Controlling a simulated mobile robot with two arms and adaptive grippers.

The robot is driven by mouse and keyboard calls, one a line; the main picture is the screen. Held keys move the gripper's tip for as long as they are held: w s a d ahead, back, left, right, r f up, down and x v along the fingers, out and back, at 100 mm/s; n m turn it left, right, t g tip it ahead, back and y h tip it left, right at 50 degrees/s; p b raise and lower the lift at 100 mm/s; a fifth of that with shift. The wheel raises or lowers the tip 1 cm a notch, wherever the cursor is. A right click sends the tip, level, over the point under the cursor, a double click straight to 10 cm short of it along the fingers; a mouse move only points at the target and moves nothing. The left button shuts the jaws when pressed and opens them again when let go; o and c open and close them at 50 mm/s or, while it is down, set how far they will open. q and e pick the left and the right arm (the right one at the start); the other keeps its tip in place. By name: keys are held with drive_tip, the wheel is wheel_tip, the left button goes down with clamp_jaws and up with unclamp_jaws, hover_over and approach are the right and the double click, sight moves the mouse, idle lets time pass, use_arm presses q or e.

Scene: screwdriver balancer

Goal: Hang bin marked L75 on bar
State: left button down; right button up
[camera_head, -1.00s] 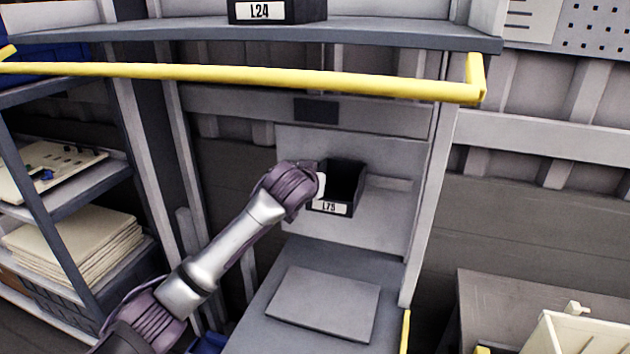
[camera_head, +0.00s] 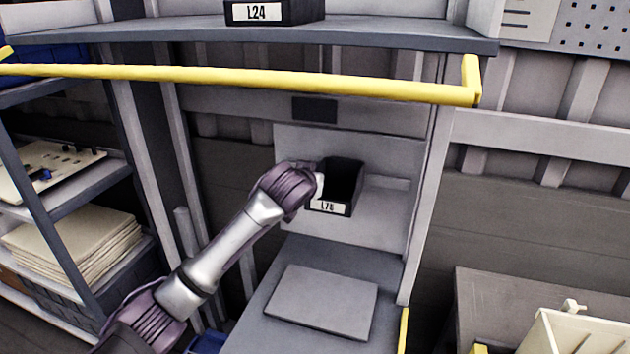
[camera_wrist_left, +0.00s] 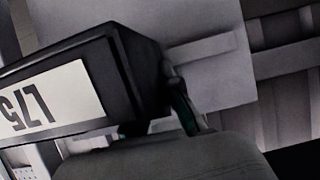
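The black open-top bin marked L75 (camera_head: 338,188) is upright in front of a pale panel below the yellow bar (camera_head: 240,79). In the left wrist view the bin (camera_wrist_left: 130,75) is very close, with its white label upside down. My left gripper (camera_head: 317,183) is at the bin's left side and appears closed on its side wall; its fingers (camera_wrist_left: 160,118) are partly hidden by the bin in the wrist view. I cannot tell whether the bin touches the panel behind it. My right gripper is not in view.
A bin marked L24 (camera_head: 273,12) stands on the grey shelf (camera_head: 400,38) above the bar. A flat grey plate (camera_head: 322,303) lies on the surface below L75. A rack (camera_head: 75,200) with boards stands at left, and a cream container (camera_head: 575,335) at lower right.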

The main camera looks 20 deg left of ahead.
use_arm(q)
drive_tip(key=shift+f, duration=0.7)
idle(0.5)
drive_tip(key=shift+a, duration=0.1)
idle(0.9)
drive_tip(key=shift+p, duration=0.85)
idle(0.7)
drive_tip(key=shift+s+f, duration=0.1)
drive_tip(key=shift+f, duration=0.5)
idle(1.2)
drive_tip(key=c, duration=1.2)
unclamp_jaws()
drive_tip(key=shift+c, duration=0.2)
drive_tip(key=shift+r, duration=0.1)
drive_tip(key=shift+s, duration=0.1)
drive_tip(key=v, duration=1.1)
drive_tip(key=shift+s+r, duration=0.15)
drive_tip(key=shift+s, duration=0.2)
